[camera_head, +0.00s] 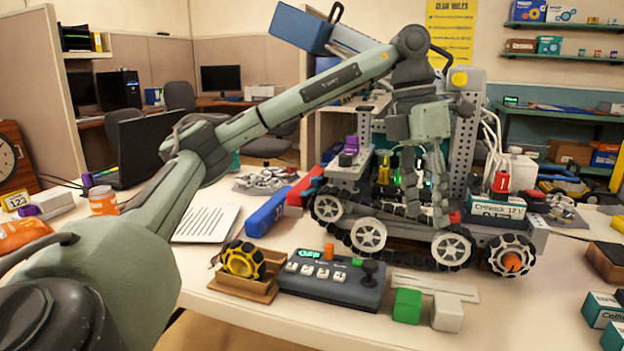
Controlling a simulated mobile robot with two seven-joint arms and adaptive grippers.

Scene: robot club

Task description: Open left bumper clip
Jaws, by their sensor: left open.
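The tracked robot (368,235) stands on the white table with its wheels and black track facing me. My left arm comes in from the left, rises over the table and bends down in front of this robot. My left gripper (441,210) is open, low in front of the robot's right half and close to its track. Its fingers blend with the robot's frame, and I cannot tell whether they touch it. A purple part (350,145) sits on the robot's left end. I cannot make out the left bumper clip for certain. My right gripper is out of view.
A controller (331,284) with a joystick, a wooden tray (243,288) holding a yellow wheel, a green block (407,306) and a white block (447,313) lie in front. A blue case (270,212) lies left of the robot. Teal boxes stand at the right edge.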

